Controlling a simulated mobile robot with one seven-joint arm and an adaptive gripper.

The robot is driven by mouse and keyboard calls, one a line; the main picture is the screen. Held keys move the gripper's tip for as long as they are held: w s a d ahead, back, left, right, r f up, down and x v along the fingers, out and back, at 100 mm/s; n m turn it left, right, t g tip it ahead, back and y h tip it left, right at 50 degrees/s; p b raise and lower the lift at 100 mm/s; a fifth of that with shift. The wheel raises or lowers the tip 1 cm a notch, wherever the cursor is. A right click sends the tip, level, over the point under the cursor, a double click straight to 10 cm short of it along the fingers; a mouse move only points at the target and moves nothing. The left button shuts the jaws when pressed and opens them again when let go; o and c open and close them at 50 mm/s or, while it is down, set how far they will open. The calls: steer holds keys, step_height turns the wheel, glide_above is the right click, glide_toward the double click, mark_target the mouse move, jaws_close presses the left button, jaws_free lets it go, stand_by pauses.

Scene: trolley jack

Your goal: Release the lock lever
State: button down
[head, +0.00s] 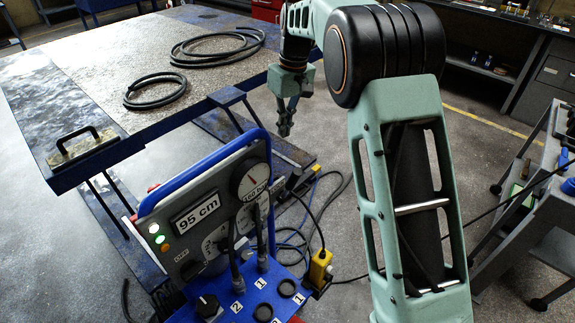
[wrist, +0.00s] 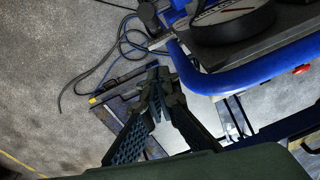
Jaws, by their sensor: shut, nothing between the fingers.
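My gripper (head: 285,130) hangs pointing down behind the blue-framed control panel (head: 190,218), above the floor and apart from the panel. Its fingers are shut and empty. In the wrist view my gripper (wrist: 157,80) shows dark fingers with perforated blue-grey inner sides, to the left of the panel's blue tube (wrist: 205,85). I cannot tell which part, if any, is the lock lever.
A lift table (head: 110,70) bears two coils of black hose (head: 218,46) and a black-handled block (head: 82,146). Cables lie on the floor beside a yellow box (head: 319,267). A grey cart (head: 535,215) stands at the right. A red button (wrist: 302,70) shows in the wrist view.

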steer(key=p, duration=0.1)
glide_above(291, 185)
steer(key=w+a, duration=0.2)
steer(key=w, duration=0.2)
step_height(291, 185, down, 10)
steer(key=f, duration=0.1)
steer(key=shift+s+d+f+p, duration=0.1)
steer(key=shift+s+d+p, duration=0.25)
steer(key=shift+s+d, duration=0.2)
steer(key=shift+f, duration=0.1)
